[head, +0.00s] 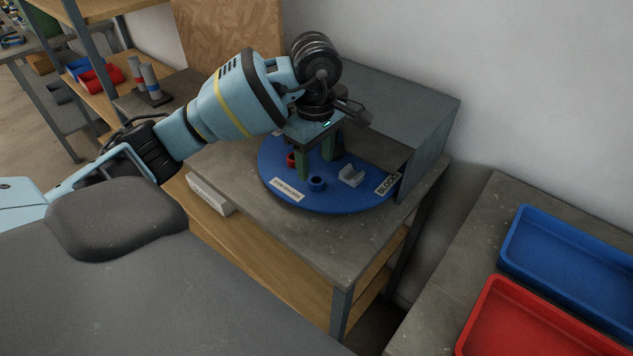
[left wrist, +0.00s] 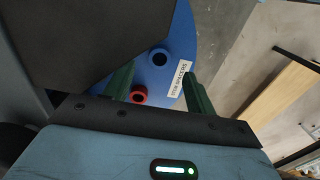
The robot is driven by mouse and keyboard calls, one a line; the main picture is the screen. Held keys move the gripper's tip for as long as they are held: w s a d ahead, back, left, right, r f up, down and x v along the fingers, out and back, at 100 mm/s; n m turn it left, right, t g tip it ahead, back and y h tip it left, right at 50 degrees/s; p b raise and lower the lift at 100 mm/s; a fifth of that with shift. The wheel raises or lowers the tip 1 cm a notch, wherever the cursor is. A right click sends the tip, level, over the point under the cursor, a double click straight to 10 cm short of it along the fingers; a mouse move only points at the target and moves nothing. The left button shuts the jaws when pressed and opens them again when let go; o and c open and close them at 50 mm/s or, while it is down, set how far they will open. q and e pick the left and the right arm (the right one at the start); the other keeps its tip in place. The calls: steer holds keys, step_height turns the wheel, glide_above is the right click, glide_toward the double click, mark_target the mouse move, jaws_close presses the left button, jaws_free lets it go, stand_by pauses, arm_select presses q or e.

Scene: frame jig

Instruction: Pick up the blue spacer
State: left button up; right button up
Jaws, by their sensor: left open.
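The blue spacer (head: 316,183) is a small ring standing on a round blue turntable (head: 335,202). It also shows in the left wrist view (left wrist: 159,57), partly against a dark panel's edge. A red spacer (head: 291,160) sits behind it to the left, partly hidden by a finger in the head view; the left wrist view shows it too (left wrist: 138,97). My left gripper (head: 317,165) points down over the turntable, its green fingers apart and empty. In the left wrist view its fingertips (left wrist: 160,70) appear on either side of the spacers' area. My right gripper is out of view.
A grey housing (head: 425,110) covers the back right of the turntable. A pale notched block (head: 351,176) stands right of the blue spacer. Labels reading spacers (head: 287,190) and blocks (head: 388,184) lie on the disc. Blue (head: 570,250) and red (head: 520,325) trays lie at right.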

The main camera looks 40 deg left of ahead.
mark_target(316, 180)
arm_select(q)
steer(key=shift+f, duration=2.35)
steer(key=shift+c, duration=0.5)
steer(key=c, duration=1)
